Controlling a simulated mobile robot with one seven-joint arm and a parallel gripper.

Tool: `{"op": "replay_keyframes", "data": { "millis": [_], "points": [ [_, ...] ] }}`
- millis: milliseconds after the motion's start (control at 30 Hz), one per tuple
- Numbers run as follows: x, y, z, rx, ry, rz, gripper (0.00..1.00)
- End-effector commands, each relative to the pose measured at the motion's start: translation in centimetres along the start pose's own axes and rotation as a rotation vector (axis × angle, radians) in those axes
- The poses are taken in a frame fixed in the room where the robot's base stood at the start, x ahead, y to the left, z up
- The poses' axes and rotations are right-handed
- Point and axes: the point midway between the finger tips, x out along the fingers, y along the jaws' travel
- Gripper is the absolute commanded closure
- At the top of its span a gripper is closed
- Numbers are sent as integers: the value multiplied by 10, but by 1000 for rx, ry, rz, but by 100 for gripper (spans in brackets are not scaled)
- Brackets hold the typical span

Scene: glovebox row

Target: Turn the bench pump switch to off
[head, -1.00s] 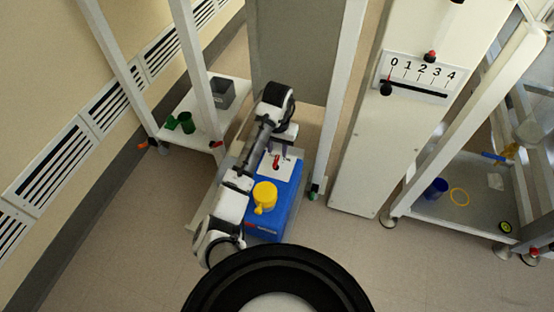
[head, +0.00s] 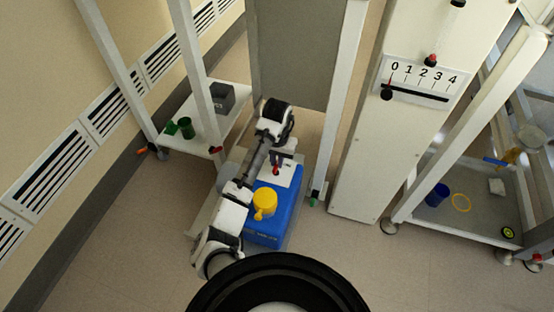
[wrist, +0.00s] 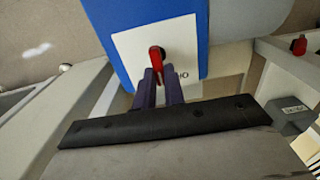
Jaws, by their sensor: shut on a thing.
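The bench pump is a blue box (head: 282,214) with a yellow cap (head: 264,202) and a white plate (head: 290,175) on top. Its switch is a red handle (head: 276,170) on that plate; it also shows in the wrist view (wrist: 157,54). There, printed letters that look like an upside-down "ON" stand just right of the handle. My gripper (wrist: 158,74) has its two dark fingers shut on the handle's near end. The handle stands about upright in the wrist picture. The fingers hide its lower part. In the head view my gripper (head: 277,157) is above the plate.
White frame posts (head: 335,95) stand close on both sides of the pump. A low shelf (head: 172,145) at left holds green cups (head: 187,129) and a grey box (head: 221,97). A tall white panel (head: 375,150) with a numbered scale (head: 421,82) stands at right. The floor in front is clear.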

Motion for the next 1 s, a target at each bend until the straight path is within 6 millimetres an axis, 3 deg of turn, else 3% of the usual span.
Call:
{"op": "replay_keyframes", "data": {
  "millis": [467, 1000],
  "points": [
    [-8, 1, 0, -58, -2, 4, 100],
    [-4, -2, 1, -272, -3, 1, 100]
  ]
}}
